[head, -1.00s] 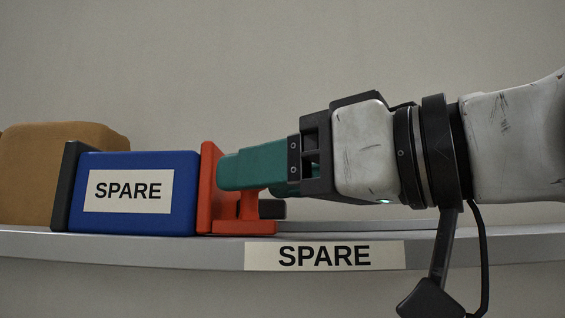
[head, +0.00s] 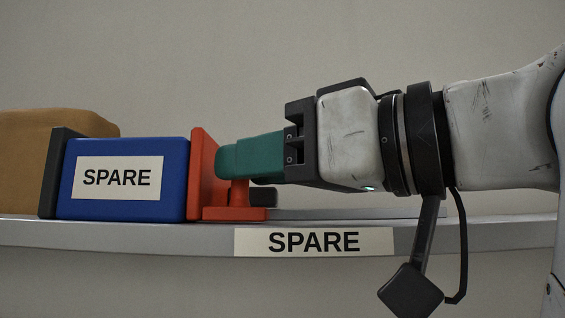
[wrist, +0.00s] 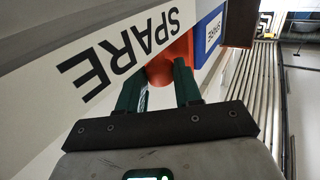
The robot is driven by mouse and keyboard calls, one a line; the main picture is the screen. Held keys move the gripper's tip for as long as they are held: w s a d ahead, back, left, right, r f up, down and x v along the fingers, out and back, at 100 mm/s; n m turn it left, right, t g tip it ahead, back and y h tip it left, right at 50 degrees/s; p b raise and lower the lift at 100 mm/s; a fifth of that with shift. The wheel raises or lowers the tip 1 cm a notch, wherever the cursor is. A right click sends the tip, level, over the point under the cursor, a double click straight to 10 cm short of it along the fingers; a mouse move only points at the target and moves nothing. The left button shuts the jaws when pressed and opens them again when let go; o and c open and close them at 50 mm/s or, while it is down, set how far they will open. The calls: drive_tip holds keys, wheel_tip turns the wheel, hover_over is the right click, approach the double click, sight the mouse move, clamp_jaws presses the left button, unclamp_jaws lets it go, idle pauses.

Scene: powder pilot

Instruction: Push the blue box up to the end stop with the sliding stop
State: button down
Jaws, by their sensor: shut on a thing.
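The blue box (head: 176,180) with a SPARE label stands upright on the shelf, between the dark end stop (head: 56,175) on its left and the red sliding stop (head: 207,160) on its right. No gap shows on either side of the box in the head view. My gripper (head: 225,160), with green fingers, comes in from the right and is shut on the sliding stop's upright handle, just behind its plate. In the wrist view the fingers stand either side of the red stop (wrist: 172,62), and the blue box (wrist: 204,44) shows beyond it.
The grey shelf edge (head: 130,233) carries a SPARE label (head: 313,242) below the sliding stop. A low rail (head: 350,213) runs right along the shelf, which looks clear there. A plain wall is behind.

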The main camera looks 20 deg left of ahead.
drive_tip(key=shift+w+d, duration=0.1)
drive_tip(key=shift+d, duration=0.05)
drive_tip(key=shift+d, duration=0.15)
drive_tip(key=c, duration=0.8)
unclamp_jaws()
drive_tip(key=b+v, duration=0.4)
drive_tip(key=v, duration=0.6)
drive_tip(key=shift+s+d, duration=0.2)
drive_tip(key=shift+d, duration=0.1)
